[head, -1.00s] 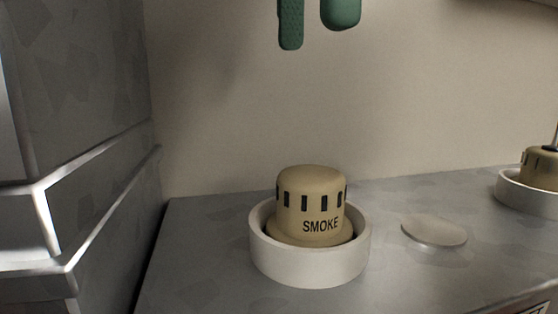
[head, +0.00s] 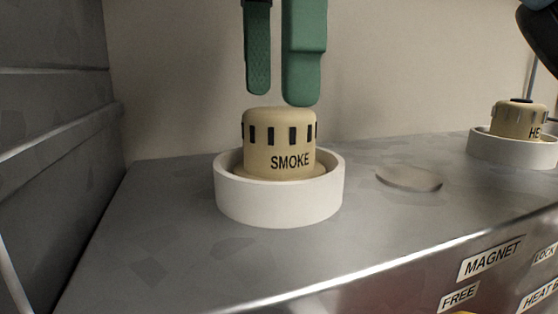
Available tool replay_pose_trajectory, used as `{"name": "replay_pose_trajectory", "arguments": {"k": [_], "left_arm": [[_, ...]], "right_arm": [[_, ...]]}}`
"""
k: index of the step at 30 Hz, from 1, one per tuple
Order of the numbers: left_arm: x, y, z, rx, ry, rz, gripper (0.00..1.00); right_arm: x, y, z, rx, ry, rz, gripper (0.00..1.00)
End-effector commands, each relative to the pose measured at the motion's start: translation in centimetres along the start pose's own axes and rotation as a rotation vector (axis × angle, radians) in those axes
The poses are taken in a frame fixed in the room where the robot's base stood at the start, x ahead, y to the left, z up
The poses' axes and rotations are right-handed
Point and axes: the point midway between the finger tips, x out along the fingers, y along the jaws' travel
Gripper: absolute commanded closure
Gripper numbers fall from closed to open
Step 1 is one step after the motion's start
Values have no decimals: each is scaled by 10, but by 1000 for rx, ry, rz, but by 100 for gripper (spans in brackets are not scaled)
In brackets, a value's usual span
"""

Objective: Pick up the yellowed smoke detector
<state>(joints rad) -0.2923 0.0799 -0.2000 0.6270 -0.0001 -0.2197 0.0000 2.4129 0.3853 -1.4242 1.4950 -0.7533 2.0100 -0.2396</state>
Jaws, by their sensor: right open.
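The yellowed smoke detector (head: 279,145) is a beige, round-topped body with dark slots and the word SMOKE. It sits upright in a white ring-shaped holder (head: 280,204) on the grey metal surface. My right gripper (head: 280,92) comes down from the top with two green fingers. It is open and empty, with its fingertips just above or behind the detector's top; the exact depth gap is hard to tell. My left gripper is not in view.
A second beige detector (head: 518,120), lettered HE, sits in another white holder (head: 510,151) at the right. A flat grey disc (head: 409,179) lies between them. A grey metal wall (head: 55,110) stands at the left. A MAGNET label (head: 492,259) is on the front face.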

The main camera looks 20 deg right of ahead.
Motion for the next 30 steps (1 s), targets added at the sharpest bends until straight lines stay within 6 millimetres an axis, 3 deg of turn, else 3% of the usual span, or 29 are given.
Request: {"name": "replay_pose_trajectory", "arguments": {"k": [3,7,17,28,30], "left_arm": [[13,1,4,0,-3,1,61],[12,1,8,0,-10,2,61],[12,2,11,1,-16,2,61],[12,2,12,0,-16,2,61],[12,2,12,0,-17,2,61]], "right_arm": [[24,1,-3,-4,0,5,27],[37,2,-3,-1,1,1,27],[43,2,-3,0,0,1,28],[43,2,-3,-1,0,1,76],[42,2,-3,-1,0,1,77]]}}
